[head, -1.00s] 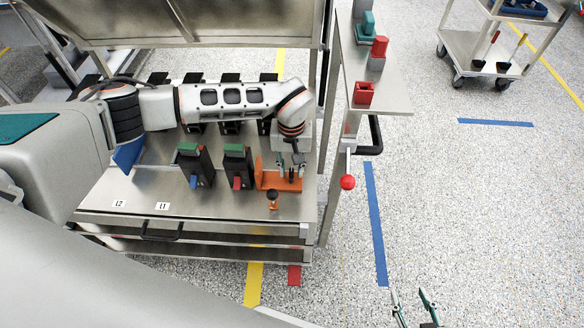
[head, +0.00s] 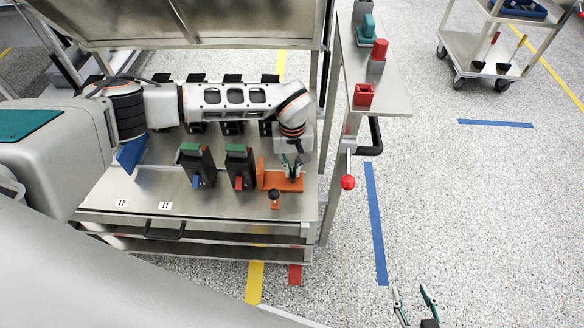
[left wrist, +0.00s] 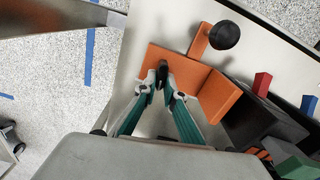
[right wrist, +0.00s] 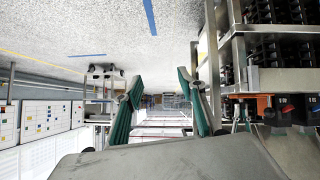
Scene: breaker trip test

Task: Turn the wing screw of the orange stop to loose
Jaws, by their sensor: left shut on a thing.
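The orange stop (head: 270,178) stands at the right end of the bench top, an angled plate with an arm that ends in a black ball knob (head: 274,193). The left wrist view shows the stop (left wrist: 216,100) and its knob (left wrist: 224,36) more closely. My left gripper (head: 294,170) is over the stop. In the left wrist view its fingertips (left wrist: 163,78) are closed on the small black wing screw (left wrist: 162,68) at the plate; the fingers hide part of it. My right gripper (head: 417,298) is open and empty over the floor, far from the stop.
Two black breakers with green tops, one with a blue lever (head: 196,181) and one with a red lever (head: 239,182), stand left of the stop. A side shelf (head: 392,98) with red and teal parts is at the right. A red ball handle (head: 348,182) sticks out below it.

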